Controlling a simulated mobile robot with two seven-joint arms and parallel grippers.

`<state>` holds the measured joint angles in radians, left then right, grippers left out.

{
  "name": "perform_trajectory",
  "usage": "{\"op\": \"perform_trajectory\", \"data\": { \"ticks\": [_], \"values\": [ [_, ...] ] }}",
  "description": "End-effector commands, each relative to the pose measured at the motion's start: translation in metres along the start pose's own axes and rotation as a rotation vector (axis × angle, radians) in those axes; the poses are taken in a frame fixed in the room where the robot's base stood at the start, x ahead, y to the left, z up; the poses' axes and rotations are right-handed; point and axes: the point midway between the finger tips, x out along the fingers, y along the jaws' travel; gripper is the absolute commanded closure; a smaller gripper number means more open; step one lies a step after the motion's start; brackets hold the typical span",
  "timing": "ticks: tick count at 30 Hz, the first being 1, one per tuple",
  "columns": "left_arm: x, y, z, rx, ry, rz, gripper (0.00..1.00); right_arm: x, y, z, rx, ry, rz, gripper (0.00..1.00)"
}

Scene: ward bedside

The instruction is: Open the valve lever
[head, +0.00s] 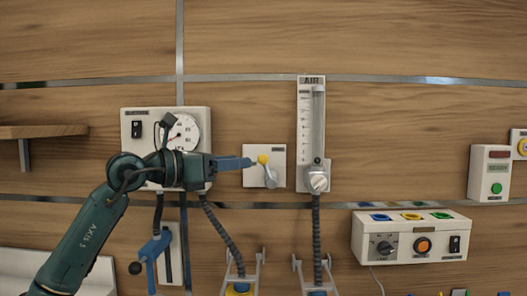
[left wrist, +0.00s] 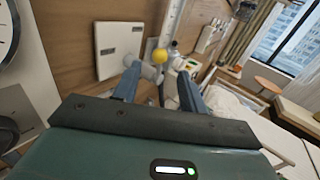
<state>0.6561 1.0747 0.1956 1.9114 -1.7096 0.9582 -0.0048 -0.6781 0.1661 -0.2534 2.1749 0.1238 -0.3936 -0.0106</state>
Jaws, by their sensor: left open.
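The valve lever is a grey handle (head: 270,178) with a yellow ball knob (head: 262,158), mounted on a square white plate (head: 251,178) on the wood wall. My left gripper (head: 248,163) reaches in from the left, its blue fingertips just left of the knob. In the left wrist view the yellow knob (left wrist: 159,56) shows between and a little beyond the two open blue fingers. I cannot tell whether either finger touches the lever, and I see nothing gripped. My right gripper is not in view.
An AIR flowmeter (head: 311,130) with a knob stands close right of the valve plate. A gauge panel (head: 134,118) is partly behind my left arm. Below are a blue handle (head: 153,250), dark hoses and a white control box (head: 410,238). A wooden shelf (head: 40,131) is at left.

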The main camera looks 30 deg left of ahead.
Motion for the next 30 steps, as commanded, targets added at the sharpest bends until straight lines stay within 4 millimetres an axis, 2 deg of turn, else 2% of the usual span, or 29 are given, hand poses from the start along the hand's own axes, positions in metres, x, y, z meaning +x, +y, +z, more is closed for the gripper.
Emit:
{"op": "perform_trajectory", "data": {
  "ticks": [1, 6, 12, 24, 30],
  "values": [
    [0.012, 0.000, 0.006, -0.004, -0.003, -0.003, 0.58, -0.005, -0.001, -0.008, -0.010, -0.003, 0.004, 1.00],
    [0.046, 0.000, 0.004, -0.005, -0.002, -0.002, 0.58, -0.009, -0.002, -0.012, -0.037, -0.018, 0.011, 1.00],
    [0.070, 0.000, 0.002, -0.003, -0.002, -0.001, 0.58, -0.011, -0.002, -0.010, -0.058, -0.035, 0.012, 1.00],
    [0.077, 0.000, 0.000, 0.000, 0.000, 0.000, 0.58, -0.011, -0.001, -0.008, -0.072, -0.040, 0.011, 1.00],
    [0.077, 0.000, 0.000, -0.001, 0.000, 0.000, 0.74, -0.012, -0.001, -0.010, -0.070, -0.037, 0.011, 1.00]
  ]
}}
